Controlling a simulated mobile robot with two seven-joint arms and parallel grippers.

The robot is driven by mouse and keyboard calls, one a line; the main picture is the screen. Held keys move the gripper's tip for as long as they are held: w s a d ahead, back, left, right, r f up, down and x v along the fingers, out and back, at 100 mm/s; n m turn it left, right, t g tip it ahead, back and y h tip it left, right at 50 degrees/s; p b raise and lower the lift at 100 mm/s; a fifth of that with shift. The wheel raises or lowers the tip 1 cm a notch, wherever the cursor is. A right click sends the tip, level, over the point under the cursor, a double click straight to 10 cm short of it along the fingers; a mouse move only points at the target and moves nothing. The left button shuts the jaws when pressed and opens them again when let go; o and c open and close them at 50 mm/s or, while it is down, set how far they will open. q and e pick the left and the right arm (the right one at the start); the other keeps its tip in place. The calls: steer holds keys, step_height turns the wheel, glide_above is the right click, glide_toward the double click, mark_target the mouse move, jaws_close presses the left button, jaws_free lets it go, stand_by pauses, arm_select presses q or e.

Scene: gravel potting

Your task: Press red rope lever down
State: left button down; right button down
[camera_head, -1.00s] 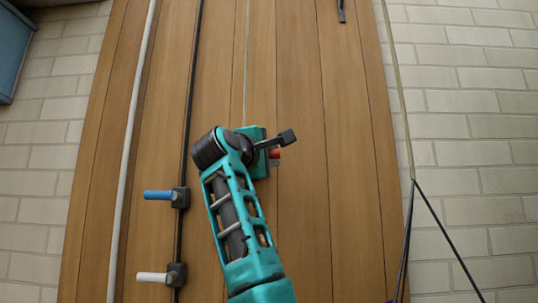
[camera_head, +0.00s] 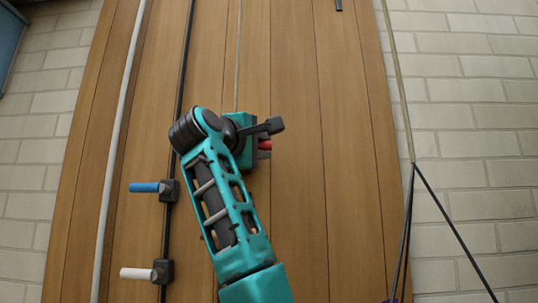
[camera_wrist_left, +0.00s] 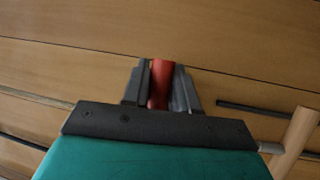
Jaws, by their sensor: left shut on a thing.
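The red lever (camera_wrist_left: 159,84) sits between the two dark fingers of my left gripper (camera_wrist_left: 161,88) in the left wrist view. The gripper is shut on it. In the head view only a short red end of the lever (camera_head: 265,144) shows beside my left gripper (camera_head: 268,127), in front of the wooden panel. The lever's mount and most of its length are hidden by my wrist and gripper. My right gripper is not in view.
A blue lever (camera_head: 146,187) and a white lever (camera_head: 138,273) sit on a dark vertical rope at the lower left. A pale pole (camera_head: 123,130) runs along the wooden panel (camera_head: 300,220). Dark cords (camera_head: 440,215) hang at the right before the brick wall.

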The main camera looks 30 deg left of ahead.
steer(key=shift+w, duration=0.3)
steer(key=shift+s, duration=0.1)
arm_select(q)
steer(key=c, duration=1)
jaws_free()
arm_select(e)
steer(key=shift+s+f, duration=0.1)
arm_select(q)
steer(key=shift+o, duration=0.2)
steer(key=shift+s, duration=0.1)
steer(key=b+v, duration=0.3)
steer(key=v, duration=0.9)
steer(key=shift+s, duration=0.4)
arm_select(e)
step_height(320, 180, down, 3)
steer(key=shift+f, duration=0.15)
arm_select(q)
steer(key=shift+f, duration=0.1)
